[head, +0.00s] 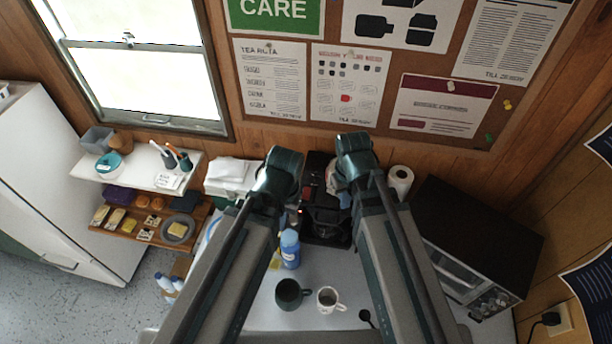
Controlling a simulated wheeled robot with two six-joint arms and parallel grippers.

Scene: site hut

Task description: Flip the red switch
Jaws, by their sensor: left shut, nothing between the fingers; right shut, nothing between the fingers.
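A dark coffee machine (325,222) stands on the counter between and partly behind my two arms. A tiny reddish spot shows on its left side, too small to tell as a switch. No red switch can be made out clearly. My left arm reaches in from below and ends in a dark teal joint left of the machine's top. My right arm ends in a similar joint above the machine's right side. The fingers of both grippers are hidden behind these joints, so their distance from the machine cannot be seen.
A blue bottle (290,249), a dark mug (289,294) and a white mug (328,299) stand on the counter (265,318). A paper roll (400,181) and a black microwave (470,245) are at right. Shelves (135,181) with small items hang at left.

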